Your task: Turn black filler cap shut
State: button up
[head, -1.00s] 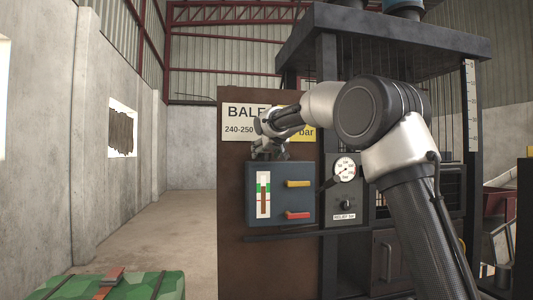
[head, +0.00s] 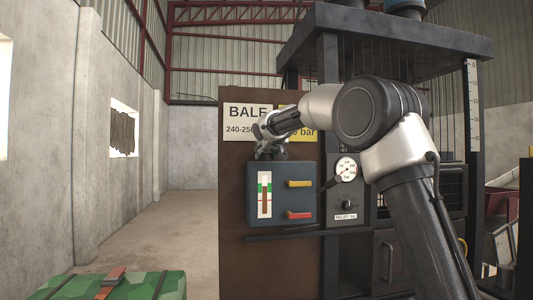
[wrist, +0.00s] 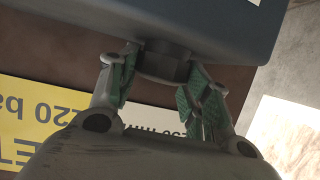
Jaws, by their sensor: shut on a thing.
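The black filler cap (wrist: 163,62) shows in the wrist view as a dark round piece against the blue-grey tank (wrist: 220,30). My gripper (wrist: 158,78) has its green-padded fingers on either side of the cap, shut on it. In the head view my gripper (head: 269,152) points down at the top of the tank (head: 281,205). The cap is hidden behind the fingers there, and its turned angle cannot be read.
The tank's front has a level gauge (head: 264,195), a yellow handle (head: 299,184) and a red handle (head: 299,215). A pressure gauge (head: 346,169) is to its right. The floor beyond is clear.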

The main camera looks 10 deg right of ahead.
jog(key=shift+h, duration=0.3)
jog(key=m+h, duration=0.3)
jog(key=m+g+h, duration=0.1)
jog(key=m+h, duration=0.1)
jog(key=shift+w+a+f, duration=0.1)
jog(key=shift+a, duration=0.3)
jog(key=shift+w+a+m+g+h, duration=0.1)
jog(key=shift+m+g+h, duration=1.3)
jog(key=shift+m+h, duration=0.95)
jog(key=o, duration=1)
jog(key=v, duration=1.2)
jog(key=shift+w+a, duration=0.1)
